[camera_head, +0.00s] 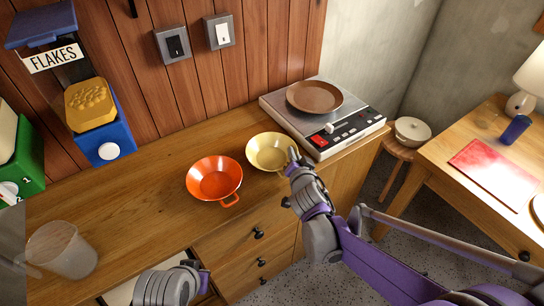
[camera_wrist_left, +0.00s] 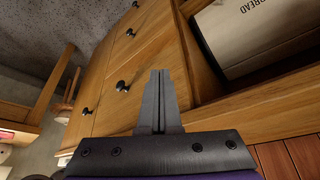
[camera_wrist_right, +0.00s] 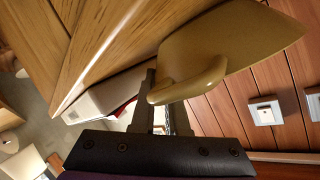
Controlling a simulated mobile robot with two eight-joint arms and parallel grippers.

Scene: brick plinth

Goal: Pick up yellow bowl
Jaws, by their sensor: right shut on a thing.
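The yellow bowl (camera_head: 264,147) is on the wooden counter, between the orange bowl and the hot plate in the head view. My right gripper (camera_head: 293,156) is at its right side, shut on the bowl's handle. In the right wrist view the handle (camera_wrist_right: 192,82) lies across the fingers (camera_wrist_right: 160,108), and the bowl's body (camera_wrist_right: 225,40) is beyond it. Whether the bowl is lifted clear of the counter is hard to tell. My left gripper shows in the left wrist view (camera_wrist_left: 158,100) with its fingers together and empty, in front of the drawers. In the head view its fingertips are hidden.
An orange bowl (camera_head: 214,179) stands left of the yellow one. A hot plate (camera_head: 340,132) with a brown pan (camera_head: 314,97) is to the right. A clear pitcher (camera_head: 62,250) and cereal dispensers (camera_head: 100,142) are left. An open drawer holds a bread box (camera_wrist_left: 250,35).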

